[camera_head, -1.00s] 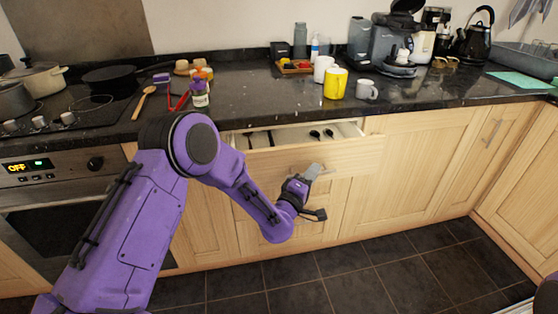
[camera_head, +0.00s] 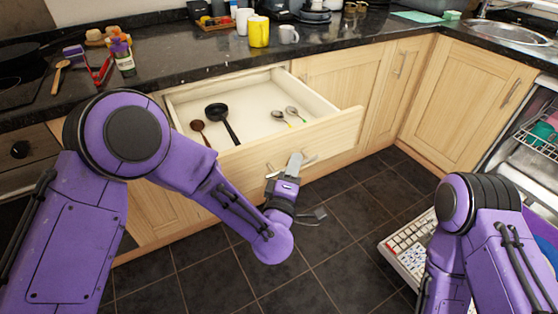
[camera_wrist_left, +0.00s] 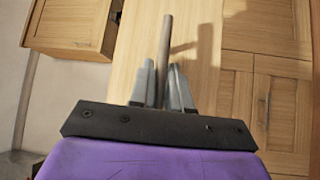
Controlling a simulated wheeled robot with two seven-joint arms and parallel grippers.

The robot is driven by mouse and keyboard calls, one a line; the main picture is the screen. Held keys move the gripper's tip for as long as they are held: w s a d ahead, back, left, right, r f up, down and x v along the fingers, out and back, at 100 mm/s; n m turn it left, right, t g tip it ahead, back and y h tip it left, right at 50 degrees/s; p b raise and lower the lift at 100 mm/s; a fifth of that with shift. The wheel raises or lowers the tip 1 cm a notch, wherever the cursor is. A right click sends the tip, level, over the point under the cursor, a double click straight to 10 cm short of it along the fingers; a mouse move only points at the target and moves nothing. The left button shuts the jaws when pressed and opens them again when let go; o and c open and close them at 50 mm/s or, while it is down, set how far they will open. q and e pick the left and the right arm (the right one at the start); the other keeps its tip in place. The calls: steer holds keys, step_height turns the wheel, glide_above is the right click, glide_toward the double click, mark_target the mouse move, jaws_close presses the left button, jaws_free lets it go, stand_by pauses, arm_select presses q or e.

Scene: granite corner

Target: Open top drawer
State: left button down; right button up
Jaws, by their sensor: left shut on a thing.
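The top drawer (camera_head: 322,141) stands well out from the wooden cabinet, and its light inside shows. In it lie a black ladle-like pan (camera_head: 218,113), a brown wooden spoon (camera_head: 198,127) and two metal spoons (camera_head: 291,111). My left gripper (camera_head: 294,163) is at the drawer's front, shut on the drawer handle (camera_wrist_left: 166,50), a bar between its two fingers in the left wrist view. The middle of the handle is partly hidden by the fingers. My right arm (camera_head: 480,235) shows at the lower right, but its gripper is not in view.
The dark counter (camera_head: 185,62) above bears a yellow mug (camera_head: 259,32), a white mug (camera_head: 289,35) and bottles. An open dishwasher (camera_head: 530,150) with a rack stands at the right. A keyboard-like white object (camera_head: 408,244) lies low near my right arm. Dark floor tiles are clear in front.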

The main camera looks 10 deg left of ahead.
arm_select(q)
steer(key=shift+s+d, duration=0.6)
steer(key=shift+s, duration=0.2)
arm_select(e)
steer(key=shift+s+d+f, duration=0.1)
steer(key=shift+s+d, duration=0.05)
steer(key=shift+s, duration=0.45)
arm_select(q)
steer(key=c, duration=1.2)
jaws_free()
steer(key=shift+w, duration=0.1)
steer(key=shift+a, duration=0.1)
arm_select(e)
steer(key=shift+w, duration=0.1)
arm_select(q)
steer(key=b+v, duration=0.1)
steer(key=v, duration=0.9)
steer(key=shift+s, duration=0.3)
arm_select(e)
steer(key=shift+f, duration=0.75)
